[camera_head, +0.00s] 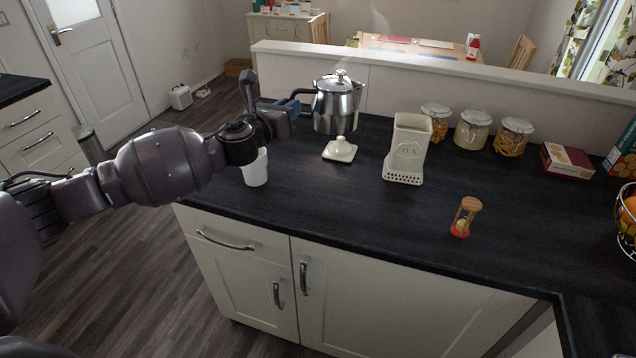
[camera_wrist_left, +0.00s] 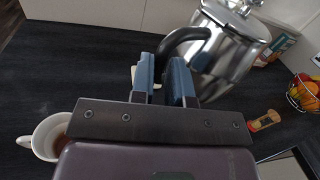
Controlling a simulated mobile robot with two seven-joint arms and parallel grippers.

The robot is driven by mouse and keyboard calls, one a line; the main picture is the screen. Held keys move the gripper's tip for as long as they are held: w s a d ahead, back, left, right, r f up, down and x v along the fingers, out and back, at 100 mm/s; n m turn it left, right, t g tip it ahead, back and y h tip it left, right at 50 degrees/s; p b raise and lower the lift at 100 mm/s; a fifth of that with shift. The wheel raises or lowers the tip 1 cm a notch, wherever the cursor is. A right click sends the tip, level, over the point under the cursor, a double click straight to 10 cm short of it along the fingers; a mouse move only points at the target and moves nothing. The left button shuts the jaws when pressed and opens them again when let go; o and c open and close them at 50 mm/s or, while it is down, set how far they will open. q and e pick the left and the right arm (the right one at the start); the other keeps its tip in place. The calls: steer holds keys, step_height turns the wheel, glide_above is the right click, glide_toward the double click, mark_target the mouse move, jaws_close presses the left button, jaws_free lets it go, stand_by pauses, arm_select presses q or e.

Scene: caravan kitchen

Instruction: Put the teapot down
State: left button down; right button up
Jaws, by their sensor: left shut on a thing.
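The teapot (camera_head: 338,106) is shiny metal with a knobbed lid and a dark handle, and it is upright. My left gripper (camera_head: 292,105) is shut on its handle at the pot's left side. The teapot appears to be held above the dark counter (camera_head: 330,215), behind the cream lid of the tea canister. In the left wrist view the teapot (camera_wrist_left: 232,45) is beyond the gripper fingers (camera_wrist_left: 166,80), which close around the dark handle. The pot's underside is not clearly visible. My right gripper is not in view.
A white cup (camera_head: 256,168) with brown liquid stands below my left gripper. The cream lid (camera_head: 340,150) lies beside the open TEA canister (camera_head: 408,150). Several glass jars (camera_head: 473,130) line the back wall. An hourglass (camera_head: 465,217) stands at the right front. The counter's front middle is clear.

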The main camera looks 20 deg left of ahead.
arm_select(q)
steer(key=shift+f+b, duration=3.05)
steer(key=shift+f, duration=6.65)
steer(key=shift+r, duration=0.2)
steer(key=shift+f, duration=0.1)
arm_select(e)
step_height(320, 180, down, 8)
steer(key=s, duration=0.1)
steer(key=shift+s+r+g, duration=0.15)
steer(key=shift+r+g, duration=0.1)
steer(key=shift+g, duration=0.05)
arm_select(q)
steer(key=c, duration=1.5)
jaws_free()
steer(key=shift+f, duration=0.15)
steer(key=o, duration=0.4)
